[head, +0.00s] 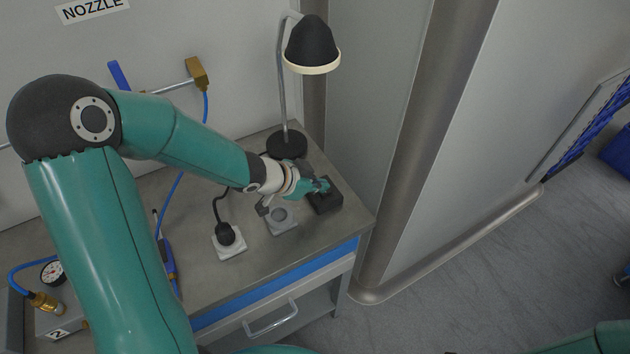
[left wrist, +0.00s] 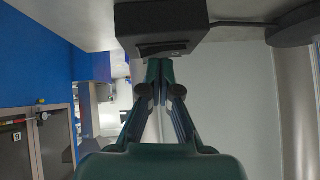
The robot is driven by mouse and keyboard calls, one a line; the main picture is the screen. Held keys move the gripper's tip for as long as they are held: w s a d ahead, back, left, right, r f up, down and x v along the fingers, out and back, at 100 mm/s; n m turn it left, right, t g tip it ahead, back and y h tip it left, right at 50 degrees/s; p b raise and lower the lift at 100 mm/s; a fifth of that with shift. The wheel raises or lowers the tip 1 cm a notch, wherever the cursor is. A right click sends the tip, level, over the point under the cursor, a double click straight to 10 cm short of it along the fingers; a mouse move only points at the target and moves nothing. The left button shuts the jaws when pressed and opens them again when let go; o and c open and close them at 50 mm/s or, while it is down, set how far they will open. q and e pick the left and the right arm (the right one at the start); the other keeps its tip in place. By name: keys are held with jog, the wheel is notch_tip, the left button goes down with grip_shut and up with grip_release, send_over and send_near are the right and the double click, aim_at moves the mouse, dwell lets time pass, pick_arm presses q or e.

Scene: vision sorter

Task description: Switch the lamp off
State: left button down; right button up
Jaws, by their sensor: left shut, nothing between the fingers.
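The desk lamp (head: 311,43) has a dark shade with a cream rim on a thin bent stem, and its round black base (head: 285,146) stands near the bench's back corner. I cannot tell whether it is lit. A black switch box (head: 327,203) lies in front of the base; in the left wrist view the box (left wrist: 158,20) shows a small rocker on its face. My left gripper (head: 322,186) is shut and empty, with its fingertips (left wrist: 158,64) at the box's near side; contact is unclear. My right gripper is out of view.
On the grey bench (head: 255,258) are a grey socket (head: 282,222) and a white socket (head: 229,246) with a black plug in it. A blue hose and brass fitting (head: 197,73) are at the left. A metal-edged wall (head: 415,130) stands right of the bench.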

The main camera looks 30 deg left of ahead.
pick_arm(q)
jog(key=shift+r+p, duration=0.45)
jog(key=r+p, duration=0.4)
jog(key=p, duration=0.1)
jog(key=shift+a+r, duration=0.25)
jog(key=shift+a, duration=0.15)
jog(key=a+p+v, duration=0.1)
jog(key=p+v, duration=0.1)
jog(key=v, duration=0.6)
jog(key=shift+s+a, duration=0.15)
jog(key=shift+a, duration=0.1)
jog(key=shift+f, duration=0.1)
